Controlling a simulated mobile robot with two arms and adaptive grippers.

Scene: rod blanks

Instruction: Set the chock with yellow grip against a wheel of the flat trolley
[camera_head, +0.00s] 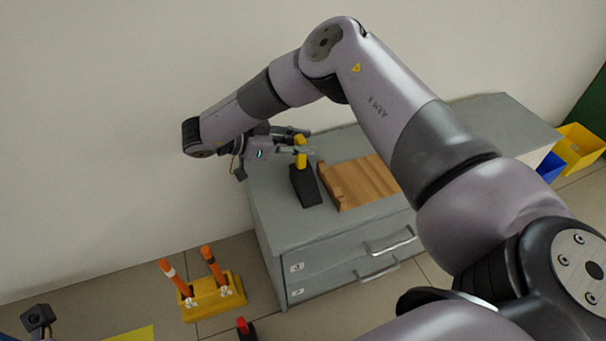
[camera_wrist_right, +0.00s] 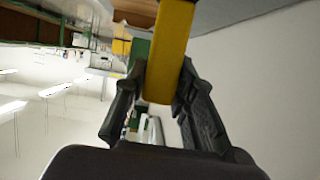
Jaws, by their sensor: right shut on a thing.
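The chock with yellow grip (camera_head: 305,186) has a black wedge body. It is at the left part of the grey cabinet's top, beside a wooden tray; I cannot tell whether it touches the surface. My right gripper (camera_head: 303,145) is shut on its upright yellow grip. In the right wrist view, the yellow grip (camera_wrist_right: 168,55) sits between the two dark fingers (camera_wrist_right: 158,95); the black body is out of that view. A small dark part at the bottom left of the head view may belong to my left gripper; no fingers can be made out. I cannot identify the flat trolley.
The wooden tray (camera_head: 362,182) lies on the grey drawer cabinet (camera_head: 300,238). On the floor are a yellow stand (camera_head: 213,301) with orange posts and a red-topped black object (camera_head: 246,331). Yellow (camera_head: 580,150) and blue (camera_head: 549,167) bins are at right. A wall stands behind.

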